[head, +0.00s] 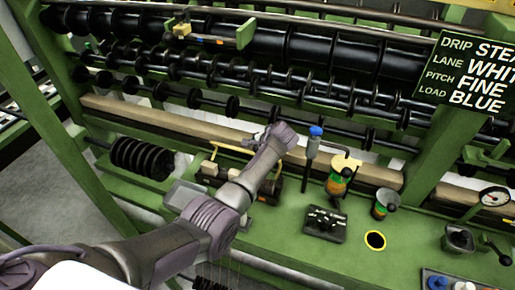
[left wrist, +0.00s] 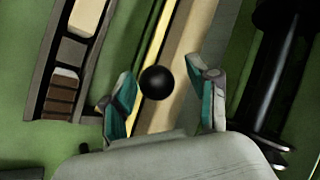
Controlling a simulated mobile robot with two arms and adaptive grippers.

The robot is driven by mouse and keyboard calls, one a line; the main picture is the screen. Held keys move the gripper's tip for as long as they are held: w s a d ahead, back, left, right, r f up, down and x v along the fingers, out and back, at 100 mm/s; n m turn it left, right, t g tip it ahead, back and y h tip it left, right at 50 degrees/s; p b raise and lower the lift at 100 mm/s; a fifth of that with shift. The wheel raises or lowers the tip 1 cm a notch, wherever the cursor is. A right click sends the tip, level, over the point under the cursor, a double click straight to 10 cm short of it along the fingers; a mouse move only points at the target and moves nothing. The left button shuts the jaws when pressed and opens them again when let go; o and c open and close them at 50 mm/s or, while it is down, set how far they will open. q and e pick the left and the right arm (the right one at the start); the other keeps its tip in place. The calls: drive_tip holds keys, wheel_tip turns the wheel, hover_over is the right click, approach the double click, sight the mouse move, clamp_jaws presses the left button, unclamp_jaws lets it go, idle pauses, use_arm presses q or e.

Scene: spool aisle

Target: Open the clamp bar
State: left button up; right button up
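A thin yellow bar (head: 232,150), which looks like the clamp bar, runs along the front of the green machine, partly hidden by my left arm. It also shows in the left wrist view (left wrist: 152,50), running up from between my fingers. A round black knob (left wrist: 157,82) lies by it. My left gripper (head: 258,137) is over the right end of the bar. In the left wrist view the teal-padded fingers (left wrist: 165,105) are spread, one on each side of the knob. I cannot tell whether they touch it. My right gripper is out of view.
A tan beam (head: 150,117) runs behind the bar. A blue-topped lever (head: 314,143) and a cup with coloured bands (head: 338,181) stand right of my arm. Black discs (head: 143,158) are at left. A sign (head: 468,72) hangs at upper right.

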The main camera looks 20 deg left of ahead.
use_arm(q)
drive_tip(key=shift+s, duration=0.15)
drive_tip(key=shift+s+d+r, duration=0.1)
drive_tip(key=shift+d+r, duration=0.15)
drive_tip(key=v, duration=1.1)
drive_tip(key=shift+r, duration=0.1)
